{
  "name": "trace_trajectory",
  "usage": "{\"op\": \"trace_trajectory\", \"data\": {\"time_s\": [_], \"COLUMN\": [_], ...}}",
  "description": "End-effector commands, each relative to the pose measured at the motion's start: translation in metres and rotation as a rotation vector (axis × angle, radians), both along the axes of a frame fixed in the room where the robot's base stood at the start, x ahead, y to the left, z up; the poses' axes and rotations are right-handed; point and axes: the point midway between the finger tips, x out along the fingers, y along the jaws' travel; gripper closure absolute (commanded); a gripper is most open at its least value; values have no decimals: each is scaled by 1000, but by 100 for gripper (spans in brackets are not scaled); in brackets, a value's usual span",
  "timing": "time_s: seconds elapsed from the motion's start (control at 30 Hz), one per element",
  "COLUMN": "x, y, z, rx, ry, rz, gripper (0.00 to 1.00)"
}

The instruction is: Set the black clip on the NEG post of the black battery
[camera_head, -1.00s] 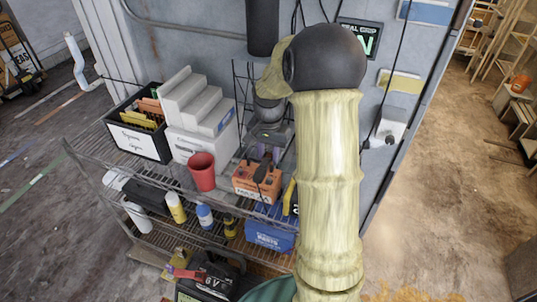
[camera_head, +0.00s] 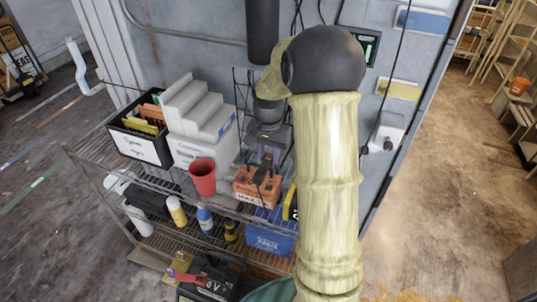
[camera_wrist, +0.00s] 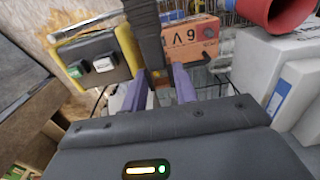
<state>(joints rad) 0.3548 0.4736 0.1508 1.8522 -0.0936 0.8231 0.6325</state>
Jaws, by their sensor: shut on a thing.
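My gripper (camera_head: 266,158), with purple fingers, is at the upper shelf, above the orange battery (camera_head: 246,190). In the wrist view its fingers (camera_wrist: 160,82) are shut on a dark, upright thing, which I take to be the black clip (camera_wrist: 150,35). The clip is in front of the orange battery (camera_wrist: 193,40), whose upside-down label reads 6 V; I cannot tell whether they touch. The black battery (camera_head: 222,279) stands on a lower shelf, its front cut off by the picture's bottom edge. A red clip (camera_head: 190,278) is at its left top. Its NEG post cannot be made out.
A red cup (camera_head: 202,178) stands left of the orange battery. A white box (camera_head: 206,150) and a black file bin (camera_head: 140,148) are further left. My arm hides the shelf's right end.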

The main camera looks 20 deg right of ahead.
Motion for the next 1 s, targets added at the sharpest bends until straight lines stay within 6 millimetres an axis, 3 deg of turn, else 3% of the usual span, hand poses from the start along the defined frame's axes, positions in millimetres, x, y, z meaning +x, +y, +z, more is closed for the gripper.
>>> {"op": "trace_trajectory", "data": {"time_s": [0.43,0.8,1.0], "x": [0,0,3], "y": [0,0,5], "z": [16,17,-4], "rx": [0,0,-6], "ry": [-1,-1,5], "rz": [0,0,46], "gripper": [97,97,97]}}
